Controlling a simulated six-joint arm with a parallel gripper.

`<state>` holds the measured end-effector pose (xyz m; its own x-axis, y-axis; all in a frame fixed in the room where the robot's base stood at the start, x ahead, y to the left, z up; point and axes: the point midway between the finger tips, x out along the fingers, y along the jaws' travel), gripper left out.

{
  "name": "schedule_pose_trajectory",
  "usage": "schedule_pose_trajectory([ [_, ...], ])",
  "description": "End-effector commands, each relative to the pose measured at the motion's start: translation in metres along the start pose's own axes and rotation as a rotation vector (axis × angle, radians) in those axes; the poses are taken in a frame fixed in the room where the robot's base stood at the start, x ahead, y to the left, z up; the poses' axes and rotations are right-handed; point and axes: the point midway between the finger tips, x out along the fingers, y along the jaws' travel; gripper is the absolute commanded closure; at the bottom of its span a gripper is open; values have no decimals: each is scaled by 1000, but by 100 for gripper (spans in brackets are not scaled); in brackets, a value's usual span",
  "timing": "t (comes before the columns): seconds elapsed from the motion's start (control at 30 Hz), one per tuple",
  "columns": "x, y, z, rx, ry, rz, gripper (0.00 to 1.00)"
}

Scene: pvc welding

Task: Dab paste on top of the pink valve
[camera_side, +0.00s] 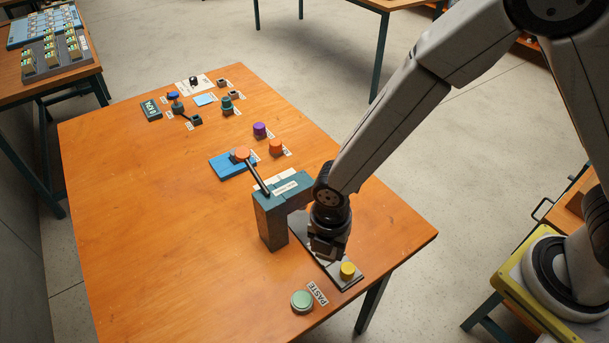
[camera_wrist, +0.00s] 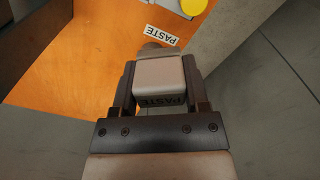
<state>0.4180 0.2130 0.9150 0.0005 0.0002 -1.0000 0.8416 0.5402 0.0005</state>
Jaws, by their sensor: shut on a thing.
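My gripper (camera_side: 325,250) points down over the grey plate near the table's right front edge. In the wrist view my gripper (camera_wrist: 160,85) is shut on a pale block with PASTE written on it (camera_wrist: 160,75). A darker rounded part shows beyond the block's end. In the side view the held block is mostly hidden. A pale green round pot (camera_side: 302,300) sits on the table beside a PASTE label, lower left of my gripper. I cannot tell a pink valve for certain; a salmon-coloured round piece (camera_side: 239,154) shows over a blue plate farther back.
A teal block stand (camera_side: 273,222) rises close to the left of my gripper, with a dark rod slanting from its top. A yellow knob (camera_side: 348,270) stands on the grey plate. Orange (camera_side: 276,147) and purple (camera_side: 260,129) pieces stand behind. The table's left front is clear.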

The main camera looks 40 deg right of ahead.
Motion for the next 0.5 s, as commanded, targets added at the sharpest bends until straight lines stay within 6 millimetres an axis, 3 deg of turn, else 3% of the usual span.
schedule_pose_trajectory([
  [0.03, 2, 6, -14, -44, 0, 0, 89],
  [0.2, 8, 18, -48, -148, 0, 0, 89],
  [0.5, 11, 24, -70, -216, 0, -2, 89],
])
